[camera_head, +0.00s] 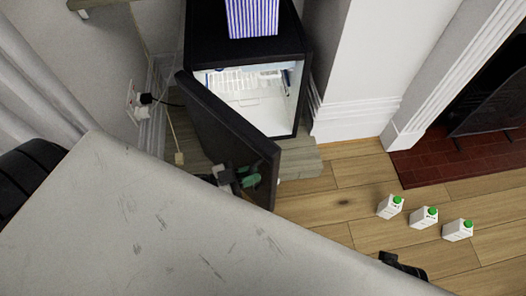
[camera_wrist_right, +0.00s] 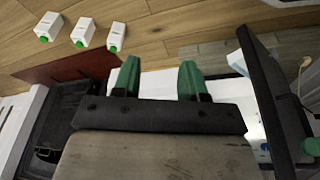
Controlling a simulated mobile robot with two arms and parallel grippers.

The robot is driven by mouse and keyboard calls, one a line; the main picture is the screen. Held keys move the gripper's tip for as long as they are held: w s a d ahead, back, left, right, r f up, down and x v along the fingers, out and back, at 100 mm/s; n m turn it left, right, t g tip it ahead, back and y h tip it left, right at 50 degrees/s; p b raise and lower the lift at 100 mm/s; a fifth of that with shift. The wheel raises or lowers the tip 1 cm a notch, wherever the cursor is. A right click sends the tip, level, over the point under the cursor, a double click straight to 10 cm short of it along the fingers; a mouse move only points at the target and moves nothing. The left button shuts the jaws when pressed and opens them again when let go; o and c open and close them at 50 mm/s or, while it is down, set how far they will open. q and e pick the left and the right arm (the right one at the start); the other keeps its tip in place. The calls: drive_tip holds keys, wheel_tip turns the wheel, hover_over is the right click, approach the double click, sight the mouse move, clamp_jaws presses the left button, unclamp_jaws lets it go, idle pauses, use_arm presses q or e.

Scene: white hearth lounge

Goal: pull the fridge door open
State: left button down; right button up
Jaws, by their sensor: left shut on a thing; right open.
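The small black fridge (camera_head: 222,45) stands against the wall, and its white lit interior with wire shelves shows. Its black door (camera_head: 228,118) stands partly open, swung out toward me. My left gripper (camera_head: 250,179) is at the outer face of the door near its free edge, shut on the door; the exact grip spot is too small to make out. In the right wrist view the dark door (camera_wrist_right: 272,90) is at the right. My right gripper (camera_wrist_right: 160,72) is open and empty, its two green fingers apart, clear of the door.
A striped box (camera_head: 252,18) stands on the fridge. Three white cartons with green caps (camera_head: 424,217) stand on the wooden floor at the right. A brick hearth (camera_head: 445,160) and white pillar (camera_head: 355,75) lie beyond. A plugged socket (camera_head: 136,100) is on the left wall.

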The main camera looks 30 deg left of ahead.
use_arm(q)
drive_tip(key=p+v, duration=0.2)
drive_tip(key=v, duration=0.8)
drive_tip(key=shift+s+d, duration=0.35)
drive_tip(key=shift+d, duration=0.1)
use_arm(e)
wheel_tip(320, 180, down, 8)
drive_tip(key=s, duration=0.2)
drive_tip(key=shift+r, duration=0.1)
use_arm(q)
drive_tip(key=c, duration=1.2)
unclamp_jaws()
drive_tip(key=shift+o, duration=0.2)
drive_tip(key=shift+r, duration=0.1)
